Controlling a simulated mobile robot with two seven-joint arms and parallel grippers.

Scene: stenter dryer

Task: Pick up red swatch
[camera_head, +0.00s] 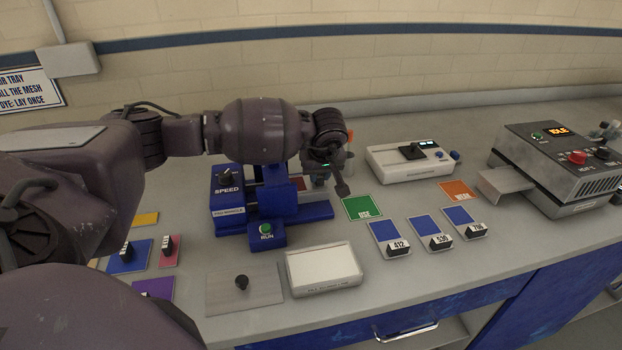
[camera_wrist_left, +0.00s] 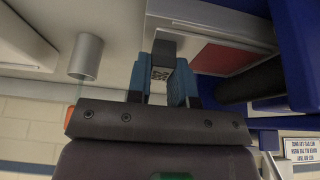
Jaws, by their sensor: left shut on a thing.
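The red swatch (camera_head: 297,183) shows as a small red patch on the blue padder (camera_head: 270,205), mostly hidden behind my left arm. In the left wrist view the red swatch (camera_wrist_left: 222,57) is a flat red panel beside a light grey strip. My left gripper (camera_head: 332,180) is at the padder's right end. In the left wrist view its blue fingers (camera_wrist_left: 162,75) are shut on a small dark block (camera_wrist_left: 162,48), which appears to be the swatch's handle. Whether the swatch is lifted clear of the padder cannot be told. My right gripper is not in view.
A green card (camera_head: 362,208), an orange card (camera_head: 458,190) and blue numbered swatches (camera_head: 430,230) lie to the right. A white instrument (camera_head: 410,160) and the grey dryer (camera_head: 560,165) stand behind. A white pad (camera_head: 323,265) and a knobbed plate (camera_head: 230,290) are in front.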

